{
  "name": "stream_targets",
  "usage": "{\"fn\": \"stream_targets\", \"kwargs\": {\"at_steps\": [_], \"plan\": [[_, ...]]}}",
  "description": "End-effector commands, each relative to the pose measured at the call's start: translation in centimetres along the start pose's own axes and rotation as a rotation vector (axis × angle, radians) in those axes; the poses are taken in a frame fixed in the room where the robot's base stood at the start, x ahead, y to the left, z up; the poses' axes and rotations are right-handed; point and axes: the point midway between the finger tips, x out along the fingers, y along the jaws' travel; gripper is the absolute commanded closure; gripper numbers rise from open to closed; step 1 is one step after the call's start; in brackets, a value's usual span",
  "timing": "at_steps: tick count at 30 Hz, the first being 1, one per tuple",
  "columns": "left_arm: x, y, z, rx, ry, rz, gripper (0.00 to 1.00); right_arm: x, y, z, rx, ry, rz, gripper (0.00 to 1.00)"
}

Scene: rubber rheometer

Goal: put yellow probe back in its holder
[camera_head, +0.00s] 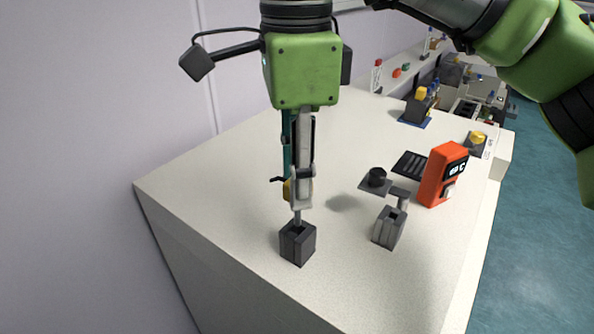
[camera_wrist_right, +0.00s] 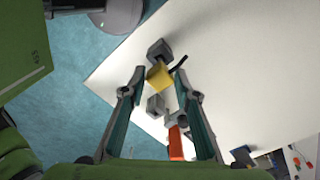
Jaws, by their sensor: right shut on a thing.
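The yellow probe (camera_head: 287,190) is mostly hidden behind my right gripper (camera_head: 298,200) in the head view. Its yellow body (camera_wrist_right: 158,77) shows between the fingertips in the right wrist view. My right gripper (camera_wrist_right: 159,75) points down and is shut on it. A thin grey shaft reaches down from the gripper to the top of a dark square holder (camera_head: 298,246). The holder also shows just beyond the probe in the wrist view (camera_wrist_right: 160,50). Whether the shaft tip is inside the opening or just above it, I cannot tell. My left gripper is not in view.
A grey block holder (camera_head: 389,230) stands to the right, with a small dark plate and cylinder (camera_head: 377,178) behind it. An orange meter (camera_head: 441,176) stands farther right. More equipment (camera_head: 418,106) lies at the back. The table (camera_head: 220,190) left of the gripper is clear.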

Motion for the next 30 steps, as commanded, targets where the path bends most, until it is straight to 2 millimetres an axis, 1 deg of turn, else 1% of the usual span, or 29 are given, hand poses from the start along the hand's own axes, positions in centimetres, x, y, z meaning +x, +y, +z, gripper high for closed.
{"fn": "stream_targets", "kwargs": {"at_steps": [5,30], "plan": [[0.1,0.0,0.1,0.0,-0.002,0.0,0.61,0.2,0.0,0.0,0.0,0.0,0.0,0.93],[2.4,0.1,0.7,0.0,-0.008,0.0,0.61,3.1,0.0,0.0,0.0,-0.001,0.001,0.93]]}}
